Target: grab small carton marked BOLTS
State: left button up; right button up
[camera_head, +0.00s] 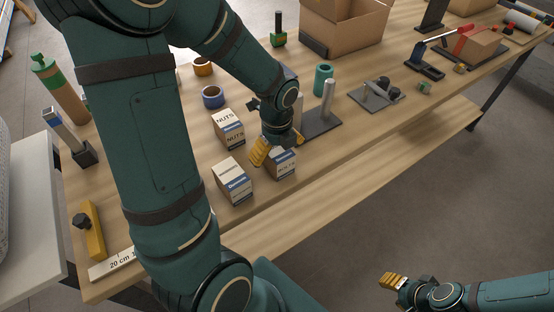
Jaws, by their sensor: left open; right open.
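Three small cartons stand grouped on the table. One carton (229,128) reads NUTS. A second carton (233,181), nearer the front edge, has a blue label that I cannot read. A third carton (281,165) is to its right, partly hidden by my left gripper; its lettering is too small to read, so I cannot tell which is BOLTS. My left gripper (279,147) is open, with its yellow fingertips at the top of the third carton, one on either side in the picture. My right gripper (392,281) is open and empty, away from the table over the floor.
Blue (213,97) and orange tape rolls (202,67) lie behind the cartons. A grey stand with a post (327,104) and a green cylinder (323,78) are to the right. A large open cardboard box (345,28) is at the back. The table's front edge is close to the cartons.

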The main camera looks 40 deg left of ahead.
pick_arm(q)
jog(key=shift+f, duration=0.55)
jog(key=c, duration=1.4)
jog(key=shift+r, duration=0.1)
